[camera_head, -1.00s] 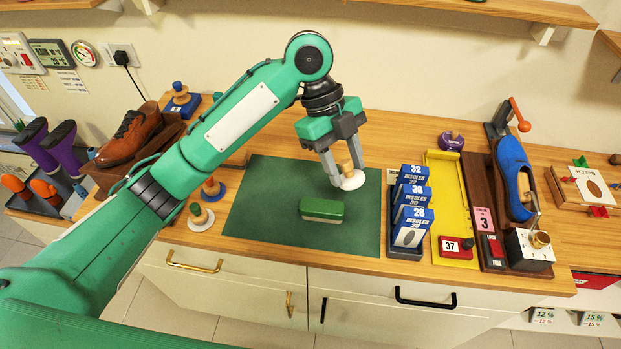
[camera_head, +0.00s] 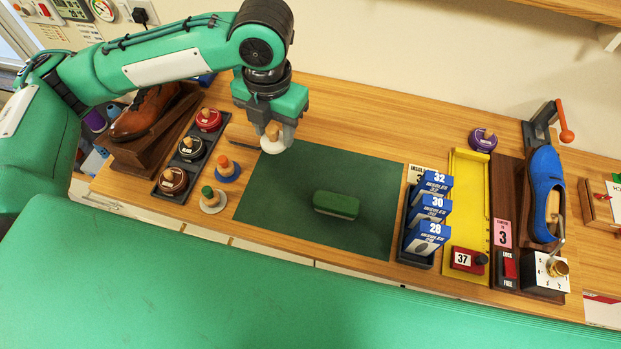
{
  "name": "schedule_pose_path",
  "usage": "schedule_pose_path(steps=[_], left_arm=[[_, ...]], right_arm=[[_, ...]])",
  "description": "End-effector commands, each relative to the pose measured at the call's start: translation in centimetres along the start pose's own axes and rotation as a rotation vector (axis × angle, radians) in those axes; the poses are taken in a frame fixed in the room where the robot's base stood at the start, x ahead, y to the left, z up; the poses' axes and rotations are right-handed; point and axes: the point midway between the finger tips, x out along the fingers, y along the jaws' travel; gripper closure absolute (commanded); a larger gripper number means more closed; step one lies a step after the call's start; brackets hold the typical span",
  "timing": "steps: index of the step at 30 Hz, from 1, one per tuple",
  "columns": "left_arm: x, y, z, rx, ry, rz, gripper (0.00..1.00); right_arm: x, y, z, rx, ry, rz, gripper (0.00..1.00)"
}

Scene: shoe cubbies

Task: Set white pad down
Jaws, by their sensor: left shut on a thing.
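The white pad (camera_head: 273,147) is a round white disc with a wooden knob. My left gripper (camera_head: 273,129) is shut on its knob, over the far left corner of the green mat (camera_head: 300,221). The pad is upright; I cannot tell whether it touches the surface. A blue-based pad (camera_head: 226,170) and a white-based pad with a green knob (camera_head: 212,201) stand on the wood left of the mat. My right gripper is not in view.
A green brush (camera_head: 336,205) lies on the mat. Left stand a rack of round tins (camera_head: 187,149) and a brown shoe (camera_head: 145,112). Right stand the insole boxes (camera_head: 428,208), a yellow measuring tray (camera_head: 467,195) and a blue shoe form (camera_head: 543,192). Wood behind the mat is clear.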

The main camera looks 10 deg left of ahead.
Motion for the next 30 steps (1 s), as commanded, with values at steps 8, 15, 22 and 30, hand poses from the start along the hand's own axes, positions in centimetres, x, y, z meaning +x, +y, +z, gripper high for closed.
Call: schedule_pose_path(steps=[8,15,22,30], left_arm=[[7.1,-0.2,-0.2,0.0,0.008,0.0,0.77],[12.8,-0.4,-0.2,0.0,0.006,0.0,0.77],[15.0,-0.5,-0.1,0.0,0.002,0.0,0.77],[18.4,-0.6,-0.2,-0.001,0.005,0.0,0.77]], right_arm=[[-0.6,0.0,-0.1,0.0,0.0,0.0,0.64],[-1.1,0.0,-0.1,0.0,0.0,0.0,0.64],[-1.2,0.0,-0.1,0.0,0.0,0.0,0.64],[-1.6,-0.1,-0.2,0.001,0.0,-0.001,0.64]])
